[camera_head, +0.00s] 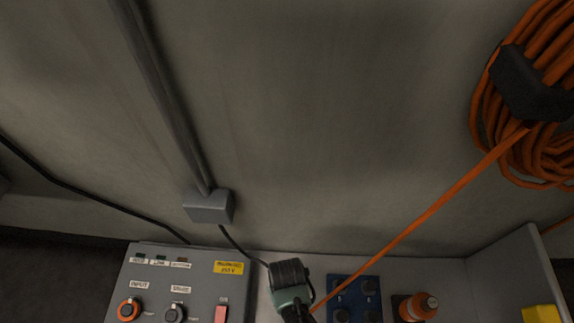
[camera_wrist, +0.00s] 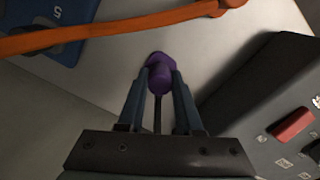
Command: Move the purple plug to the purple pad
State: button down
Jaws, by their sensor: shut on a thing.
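In the wrist view the purple plug (camera_wrist: 160,78) sits between the two blue-grey fingertips of my gripper (camera_wrist: 161,82), which is shut on it. A dark cable (camera_wrist: 157,115) runs from the plug back between the fingers. A flat purple edge (camera_wrist: 154,58) shows just beyond the plug, close to the pale bench top. I cannot tell if it is the purple pad or part of the plug. In the head view a green and black part of my arm covers the spot, and neither plug nor pad shows there.
A grey console (camera_head: 180,275) with knobs and a red switch stands left of my arm. A blue numbered panel (camera_head: 355,292) and an orange plug (camera_head: 420,306) are to its right. An orange cable (camera_head: 430,208) slants across from a wall coil (camera_head: 535,150). A yellow block (camera_head: 540,313) is far right.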

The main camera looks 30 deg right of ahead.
dwell(0.4)
jog(key=c, duration=0.5)
grip_release()
notch_tip(320, 180, up, 13)
jog(key=p, duration=0.9)
jog(key=shift+f, duration=0.1)
